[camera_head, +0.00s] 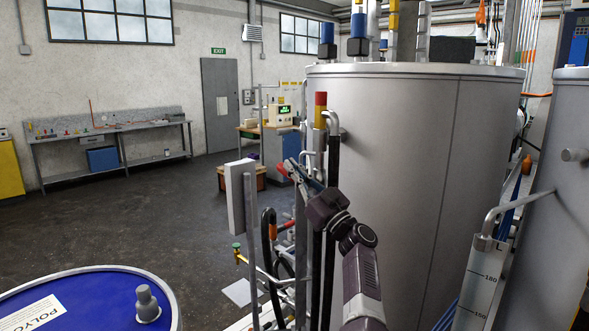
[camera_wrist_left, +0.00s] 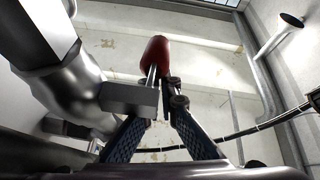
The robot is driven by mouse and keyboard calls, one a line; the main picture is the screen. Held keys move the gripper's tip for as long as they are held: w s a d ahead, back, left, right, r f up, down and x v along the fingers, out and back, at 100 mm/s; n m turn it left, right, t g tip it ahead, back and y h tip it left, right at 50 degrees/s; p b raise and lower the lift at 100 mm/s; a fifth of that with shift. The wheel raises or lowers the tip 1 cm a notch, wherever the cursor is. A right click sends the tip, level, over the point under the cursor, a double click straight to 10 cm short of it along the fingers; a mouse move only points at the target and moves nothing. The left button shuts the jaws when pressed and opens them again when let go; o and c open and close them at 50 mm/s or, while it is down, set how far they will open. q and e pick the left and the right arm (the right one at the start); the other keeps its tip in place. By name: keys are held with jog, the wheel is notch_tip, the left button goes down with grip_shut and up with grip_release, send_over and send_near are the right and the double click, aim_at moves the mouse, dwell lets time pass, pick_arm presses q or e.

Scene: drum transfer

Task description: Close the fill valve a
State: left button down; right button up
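A red valve lever (camera_head: 281,169) on a bare metal stem is in the left wrist view (camera_wrist_left: 154,57), just beyond and between the fingertips. My left gripper (camera_head: 298,172) reaches up to the pipework in front of the large steel tank. In the left wrist view the fingers (camera_wrist_left: 165,103) point at the lever with a narrow gap between the tips. I cannot tell whether they touch or grip the stem. A grey block beside the left finger partly covers it. No label on the valve is readable. My right gripper is not in view.
The steel tank (camera_head: 400,160) stands close on the right. A light grey box (camera_head: 241,195) on a post and black hoses (camera_head: 270,240) are near my arm. A blue drum (camera_head: 85,300) is at the lower left. The floor (camera_head: 150,225) beyond is clear.

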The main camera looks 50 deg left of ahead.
pick_arm(q)
jog(key=shift+a+f, duration=0.2)
jog(key=shift+f, duration=0.35)
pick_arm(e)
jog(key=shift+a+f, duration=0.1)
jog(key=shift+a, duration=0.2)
pick_arm(q)
jog(key=shift+r, duration=0.15)
